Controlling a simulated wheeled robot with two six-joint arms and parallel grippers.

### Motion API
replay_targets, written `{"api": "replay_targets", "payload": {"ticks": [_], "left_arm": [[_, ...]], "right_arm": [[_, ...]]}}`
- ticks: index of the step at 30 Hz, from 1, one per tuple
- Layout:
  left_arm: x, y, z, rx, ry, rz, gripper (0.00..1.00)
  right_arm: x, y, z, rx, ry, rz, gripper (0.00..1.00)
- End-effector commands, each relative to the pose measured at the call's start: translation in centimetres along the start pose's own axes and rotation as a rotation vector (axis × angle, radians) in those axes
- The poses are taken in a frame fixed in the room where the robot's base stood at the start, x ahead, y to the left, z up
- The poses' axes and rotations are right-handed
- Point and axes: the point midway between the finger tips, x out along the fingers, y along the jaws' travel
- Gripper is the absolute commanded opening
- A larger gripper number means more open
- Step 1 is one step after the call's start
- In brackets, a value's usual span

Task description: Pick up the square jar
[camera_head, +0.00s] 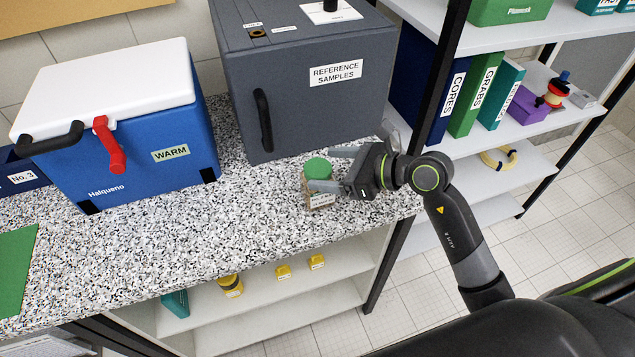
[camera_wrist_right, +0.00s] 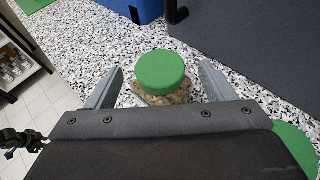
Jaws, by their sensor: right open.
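The square jar (camera_head: 318,168) has a round green lid and a pale label, and stands upright on the speckled counter in front of the grey cabinet. My right gripper (camera_head: 331,171) comes in from the right at about lid height, open, with one finger on either side of the jar. In the right wrist view, the jar (camera_wrist_right: 161,75) with its brownish contents sits between the two spread fingers (camera_wrist_right: 162,68), with gaps on both sides. Its lower part is hidden by the gripper body. My left gripper is not in view.
The grey cabinet (camera_head: 300,100) stands close behind the jar, and a blue cooler (camera_head: 130,150) stands to the left. The counter (camera_head: 210,235) front is clear. A round green object (camera_wrist_right: 298,145) shows at the wrist view's lower right. Shelves (camera_head: 530,130) stand at right.

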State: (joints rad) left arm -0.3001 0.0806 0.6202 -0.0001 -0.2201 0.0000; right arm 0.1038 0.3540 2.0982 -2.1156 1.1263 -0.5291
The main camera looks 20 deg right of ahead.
Motion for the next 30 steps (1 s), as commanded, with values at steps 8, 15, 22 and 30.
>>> {"api": "replay_targets", "payload": {"ticks": [8, 15, 22, 30], "left_arm": [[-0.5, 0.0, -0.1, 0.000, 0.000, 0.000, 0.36], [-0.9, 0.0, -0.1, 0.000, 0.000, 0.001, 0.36], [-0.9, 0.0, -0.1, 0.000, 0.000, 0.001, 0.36], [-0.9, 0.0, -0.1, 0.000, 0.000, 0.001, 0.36]], "right_arm": [[2.3, 0.1, 0.1, 0.003, -0.001, 0.003, 0.76], [4.9, 0.1, 0.1, 0.001, 0.000, 0.001, 0.76], [5.2, 0.0, 0.0, -0.001, 0.001, 0.001, 0.76], [5.2, 0.0, -0.1, -0.001, 0.002, 0.001, 0.50]]}}
